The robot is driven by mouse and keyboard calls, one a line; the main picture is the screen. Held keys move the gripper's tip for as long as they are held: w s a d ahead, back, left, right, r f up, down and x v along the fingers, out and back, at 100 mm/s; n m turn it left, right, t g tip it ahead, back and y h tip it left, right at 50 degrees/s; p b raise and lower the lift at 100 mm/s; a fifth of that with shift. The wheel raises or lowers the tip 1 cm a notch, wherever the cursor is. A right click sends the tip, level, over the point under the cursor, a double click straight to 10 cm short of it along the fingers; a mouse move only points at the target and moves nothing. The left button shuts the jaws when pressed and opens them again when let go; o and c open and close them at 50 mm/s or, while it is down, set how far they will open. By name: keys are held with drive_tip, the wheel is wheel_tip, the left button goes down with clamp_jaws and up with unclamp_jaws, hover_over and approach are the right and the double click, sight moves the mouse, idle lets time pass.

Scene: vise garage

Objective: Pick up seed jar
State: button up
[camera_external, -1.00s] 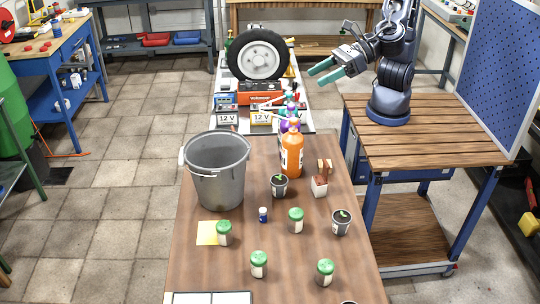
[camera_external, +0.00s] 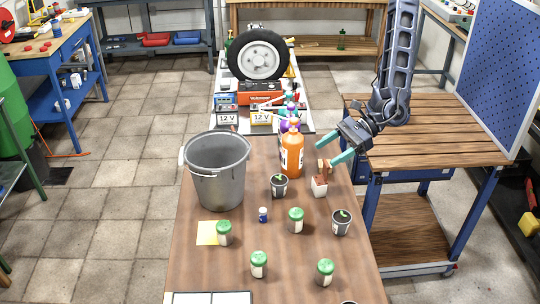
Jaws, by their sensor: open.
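Several seed jars with green lids stand upright on the brown table. One jar (camera_external: 295,220) is in the middle, one jar (camera_external: 224,233) is beside a yellow note, one jar (camera_external: 258,264) is nearer the front, and another jar (camera_external: 325,272) is at the front right. Which one the task means, I cannot tell. My gripper (camera_external: 331,154) is open, with teal fingers, above the table's far right part. It is close to the white pot with brown pieces, and apart from all the jars. I see nothing held in it.
A grey bucket (camera_external: 216,168) stands at the table's left, with an orange bottle (camera_external: 292,152) to its right. Seedling pots (camera_external: 279,186) (camera_external: 341,222), a white pot (camera_external: 320,187) and a small blue bottle (camera_external: 263,214) stand among the jars. A yellow note (camera_external: 207,232) lies flat.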

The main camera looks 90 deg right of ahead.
approach(296, 216)
drive_tip(key=shift+s+d+f, duration=0.2)
drive_tip(key=shift+d+f, duration=0.2)
drive_tip(key=shift+d, duration=0.05)
drive_tip(key=shift+s+d+f, duration=0.25)
drive_tip(key=shift+d+f, duration=0.15)
drive_tip(key=shift+d, duration=0.1)
drive_tip(key=x, duration=0.5)
drive_tip(key=shift+w+f, duration=0.1)
drive_tip(key=shift+f, duration=0.1)
drive_tip(key=shift+x, duration=2.85)
drive_tip(key=shift+r, duration=0.2)
drive_tip(key=c, duration=1.1)
